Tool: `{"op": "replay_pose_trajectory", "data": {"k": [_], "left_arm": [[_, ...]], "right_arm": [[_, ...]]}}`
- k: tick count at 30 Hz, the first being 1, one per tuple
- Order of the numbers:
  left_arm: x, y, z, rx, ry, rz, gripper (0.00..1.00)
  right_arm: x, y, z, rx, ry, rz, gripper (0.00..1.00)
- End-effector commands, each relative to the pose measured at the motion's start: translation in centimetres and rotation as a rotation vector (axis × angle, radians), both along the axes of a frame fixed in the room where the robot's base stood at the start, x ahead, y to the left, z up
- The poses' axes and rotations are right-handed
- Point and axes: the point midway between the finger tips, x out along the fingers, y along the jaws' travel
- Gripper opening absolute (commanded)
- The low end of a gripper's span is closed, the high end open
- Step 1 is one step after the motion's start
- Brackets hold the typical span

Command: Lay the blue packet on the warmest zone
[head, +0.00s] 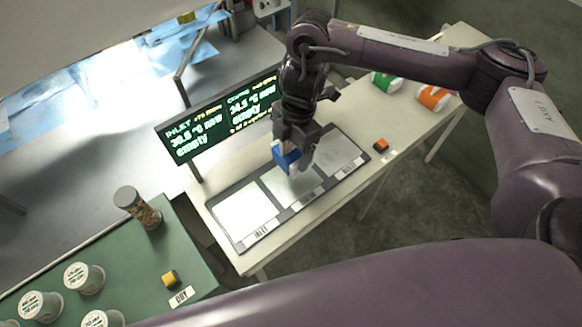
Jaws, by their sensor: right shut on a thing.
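My right gripper (294,153) is shut on the blue packet (283,154). It holds the packet over the far side of the middle zone (295,187) of a dark-framed tray (259,239); whether the packet touches the tray is unclear. The left zone (243,212), labelled INLET, is bare. The right zone (339,155) also looks bare; its label is too small to read. The display (193,141) behind seems to read 38.5 °C, empty, for INLET and 34.5 °C, empty, for CENTRE. My arm hides any part further right. My left gripper is out of view.
Green-banded (386,82) and orange-banded (433,97) white rolls lie at the table's far right. A red block (381,145) sits right of the tray. A green table (135,268) at lower left carries a jar (138,207), several white-lidded tubs and a yellow block (171,279).

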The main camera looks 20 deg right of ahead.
Motion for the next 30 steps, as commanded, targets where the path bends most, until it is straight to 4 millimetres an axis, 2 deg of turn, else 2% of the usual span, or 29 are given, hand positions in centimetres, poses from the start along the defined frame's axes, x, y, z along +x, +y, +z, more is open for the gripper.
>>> {"op": "replay_pose_trajectory", "data": {"k": [1, 6, 13, 19, 30], "left_arm": [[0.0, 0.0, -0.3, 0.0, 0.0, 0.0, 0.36], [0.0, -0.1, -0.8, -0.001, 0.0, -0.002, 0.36], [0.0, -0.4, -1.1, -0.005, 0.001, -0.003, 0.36], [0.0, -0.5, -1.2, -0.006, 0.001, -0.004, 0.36], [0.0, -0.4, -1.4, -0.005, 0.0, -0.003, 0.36]], "right_arm": [[-0.2, 0.1, -1.6, 0.002, 0.008, -0.003, 0.56], [-0.1, 0.0, -4.6, 0.001, 0.004, -0.002, 0.56], [0.0, 0.0, -6.1, 0.0, 0.002, -0.002, 0.56], [-0.1, 0.0, -8.8, 0.001, 0.003, -0.002, 0.56], [0.0, 0.0, -9.5, -0.001, 0.0, 0.0, 0.56]]}}
